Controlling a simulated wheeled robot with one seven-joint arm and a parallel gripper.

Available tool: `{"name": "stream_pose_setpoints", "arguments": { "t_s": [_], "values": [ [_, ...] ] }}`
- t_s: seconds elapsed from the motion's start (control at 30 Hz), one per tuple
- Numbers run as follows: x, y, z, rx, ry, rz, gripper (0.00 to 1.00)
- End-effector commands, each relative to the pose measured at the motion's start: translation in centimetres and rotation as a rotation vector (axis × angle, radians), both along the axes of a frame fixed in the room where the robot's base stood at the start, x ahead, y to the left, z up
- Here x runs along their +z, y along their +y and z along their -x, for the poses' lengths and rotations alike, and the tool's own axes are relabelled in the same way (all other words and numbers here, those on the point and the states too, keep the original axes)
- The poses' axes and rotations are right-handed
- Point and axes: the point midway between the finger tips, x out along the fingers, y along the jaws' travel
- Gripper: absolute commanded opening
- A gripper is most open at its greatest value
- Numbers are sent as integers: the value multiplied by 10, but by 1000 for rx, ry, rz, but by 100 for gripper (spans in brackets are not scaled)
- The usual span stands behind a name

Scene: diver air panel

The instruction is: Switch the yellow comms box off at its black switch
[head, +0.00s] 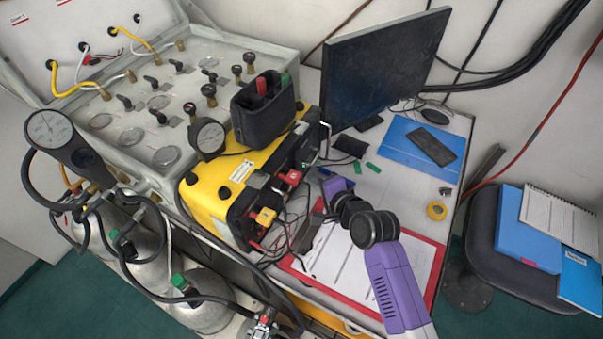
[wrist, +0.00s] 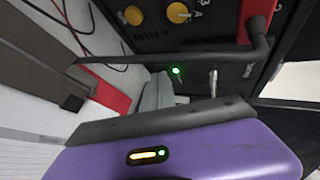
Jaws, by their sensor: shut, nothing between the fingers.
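The yellow comms box (head: 208,197) stands on the bench in the head view, its dark front panel facing right. The panel fills the upper wrist view (wrist: 205,58), with a lit green lamp (wrist: 176,71) and a small light-coloured lever (wrist: 213,82) to its right. I cannot tell for sure whether this lever is the black switch. My gripper (wrist: 158,92) is shut and empty, its grey fingers pointing at the panel just below and left of the lamp. Contact cannot be told. In the head view its purple hand (head: 336,186) is close to the box front; its fingertips are hard to make out.
A dark bar (wrist: 170,57) crosses the panel above my fingers. Red and black cables (head: 291,222) hang before the box. A red clipboard (head: 436,262) with paper lies below my arm. A black monitor (head: 380,68) stands behind; a black pouch (head: 262,118) sits on the box.

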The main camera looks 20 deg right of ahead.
Motion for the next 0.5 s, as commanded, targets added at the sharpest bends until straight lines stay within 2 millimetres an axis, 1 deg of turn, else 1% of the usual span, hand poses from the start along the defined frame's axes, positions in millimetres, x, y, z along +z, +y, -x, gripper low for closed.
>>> {"name": "stream_pose_setpoints", "arguments": {
  "t_s": [0.2,0.5],
  "values": [
    [2,5,-5,0,-1,0,0],
    [1,5,-5,0,0,0,0]
  ]
}}
